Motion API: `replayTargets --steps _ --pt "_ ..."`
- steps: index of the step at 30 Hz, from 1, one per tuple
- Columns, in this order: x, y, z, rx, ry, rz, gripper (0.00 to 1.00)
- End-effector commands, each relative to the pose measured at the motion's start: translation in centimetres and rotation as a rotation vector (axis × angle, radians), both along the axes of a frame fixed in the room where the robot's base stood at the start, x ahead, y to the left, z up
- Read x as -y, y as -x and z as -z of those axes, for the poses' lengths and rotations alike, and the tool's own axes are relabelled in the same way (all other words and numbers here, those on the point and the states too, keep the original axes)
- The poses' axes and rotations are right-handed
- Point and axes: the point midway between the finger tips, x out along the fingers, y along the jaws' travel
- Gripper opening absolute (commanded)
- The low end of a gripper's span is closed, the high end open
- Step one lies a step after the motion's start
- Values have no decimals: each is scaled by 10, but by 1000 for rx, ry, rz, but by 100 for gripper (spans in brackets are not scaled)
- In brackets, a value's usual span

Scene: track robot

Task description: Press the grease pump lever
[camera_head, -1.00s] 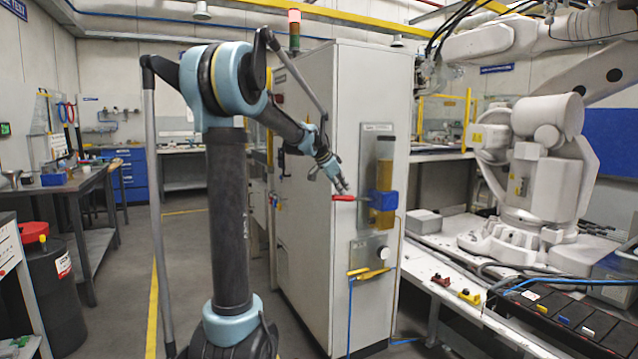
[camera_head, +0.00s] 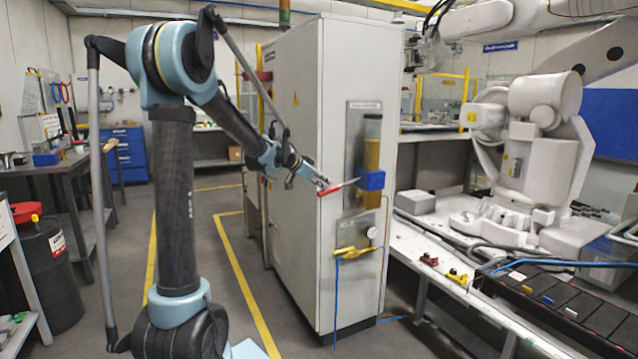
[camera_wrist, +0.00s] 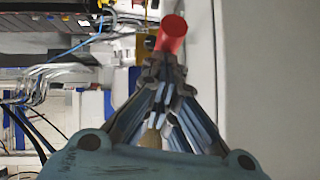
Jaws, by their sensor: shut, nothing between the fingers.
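The grease pump has a blue block (camera_head: 370,180) on the side of the white cabinet, with an amber cylinder (camera_head: 371,153) behind it. Its lever has a red handle (camera_head: 330,190) that points left and tilts down from the block. My gripper (camera_head: 322,181) is shut and empty, with its fingertips at the handle's upper side, seemingly touching it. In the wrist view the red handle (camera_wrist: 172,33) lies just past the closed fingertips of my gripper (camera_wrist: 163,66). The exact contact is hard to tell.
The white cabinet (camera_head: 290,180) stands beside my arm. Below the pump are a yellow fitting (camera_head: 352,252) and a hanging blue hose. A white robot arm (camera_head: 530,150) and a bench (camera_head: 420,240) stand right. A dark drum (camera_head: 50,265) is left. The floor left of the cabinet is clear.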

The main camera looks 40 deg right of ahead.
Motion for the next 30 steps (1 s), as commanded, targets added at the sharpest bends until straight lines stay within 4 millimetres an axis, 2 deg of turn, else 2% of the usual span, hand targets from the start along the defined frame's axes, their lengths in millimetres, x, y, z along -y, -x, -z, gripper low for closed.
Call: replayTargets --steps 4,16,20,25,30 --pt "-1 2 5 3 -8 5 0" --pt "-3 3 3 4 -11 7 0" --pt "-6 3 -10 3 -8 6 0" --pt "-15 6 -40 2 -2 3 0" --pt "-41 0 -55 1 -2 1 0"
